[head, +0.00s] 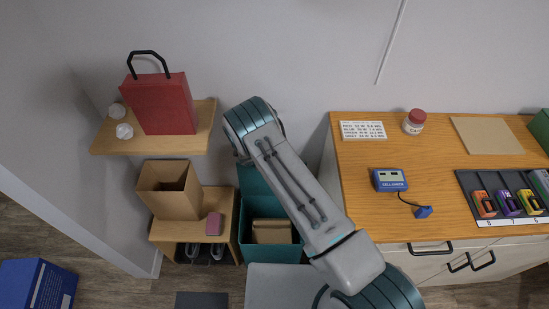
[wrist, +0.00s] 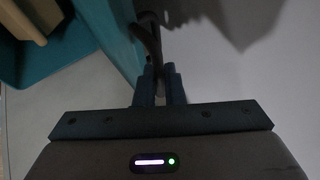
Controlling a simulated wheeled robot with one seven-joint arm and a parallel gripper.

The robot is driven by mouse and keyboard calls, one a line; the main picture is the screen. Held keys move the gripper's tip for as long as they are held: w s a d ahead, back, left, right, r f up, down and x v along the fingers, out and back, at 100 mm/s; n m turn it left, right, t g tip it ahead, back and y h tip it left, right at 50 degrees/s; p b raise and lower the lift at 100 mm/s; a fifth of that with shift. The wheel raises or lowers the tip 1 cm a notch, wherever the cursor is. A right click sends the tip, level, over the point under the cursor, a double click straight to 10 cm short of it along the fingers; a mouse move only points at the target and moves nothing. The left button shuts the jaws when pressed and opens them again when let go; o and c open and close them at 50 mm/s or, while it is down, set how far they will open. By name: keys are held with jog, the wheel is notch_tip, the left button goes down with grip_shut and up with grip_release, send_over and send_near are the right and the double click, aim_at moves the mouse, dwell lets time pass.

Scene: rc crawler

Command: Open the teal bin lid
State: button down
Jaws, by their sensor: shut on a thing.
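The teal bin (head: 270,255) stands on the floor between the wooden shelf unit and the wooden counter. Its teal lid (head: 254,180) is raised, standing up at the back of the bin, partly covered by my arm. Cardboard (head: 271,229) shows inside the open bin. In the wrist view, the lid (wrist: 120,35) is a teal panel seen near edge-on, with a dark looped handle (wrist: 150,32) beside it. My gripper (wrist: 158,78) is shut on the handle. In the head view my arm hides the gripper and the handle.
At left, a shelf (head: 100,145) holds a red bag (head: 162,103); a cardboard box (head: 170,191) stands below it. The counter (head: 360,205) at right bears a blue device (head: 389,180) and a jar (head: 413,123). The wall is close behind the lid.

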jog(key=shift+s+d+f, duration=0.15)
jog(key=shift+s+f, duration=0.15)
jog(key=shift+f, duration=0.15)
jog(key=c, duration=1.5)
grip_release()
jog(key=shift+c, duration=0.2)
jog(key=w+b+v, duration=0.1)
jog(key=v, duration=1.3)
jog(key=shift+r+b, duration=0.35)
jog(key=shift+r, duration=0.15)
jog(key=shift+s, duration=0.1)
